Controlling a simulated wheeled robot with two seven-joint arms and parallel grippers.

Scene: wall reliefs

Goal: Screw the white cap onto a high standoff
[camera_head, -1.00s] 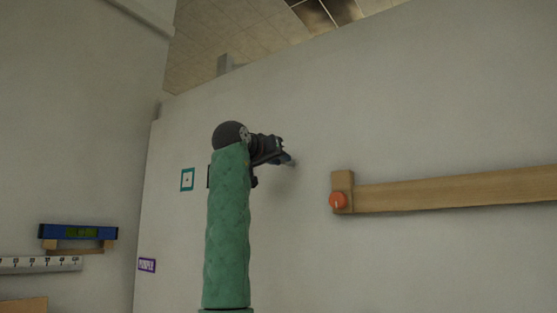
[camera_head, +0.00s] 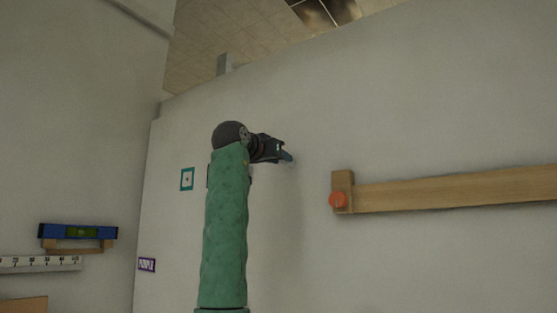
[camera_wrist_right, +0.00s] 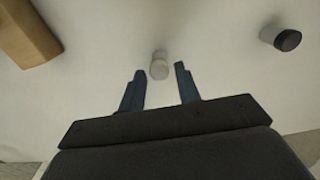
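The white cap (camera_wrist_right: 159,70) shows in the right wrist view as a small pale cylinder. It stands out from the wall on a short pale stem, which I take to be the standoff (camera_wrist_right: 160,53). My right gripper (camera_wrist_right: 160,67) is open, with one blue finger on each side of the cap and a visible gap to both. In the head view my right gripper (camera_head: 287,157) is high at the wall, at the end of my green-sleeved arm, and the cap cannot be made out there. My left gripper is not in view.
A dark-capped stub (camera_wrist_right: 287,40) sticks out from the wall at the right wrist view's upper right. A wooden rail (camera_head: 450,190) with an orange knob (camera_head: 338,200) is right of my arm. A blue level (camera_head: 78,232) sits at left.

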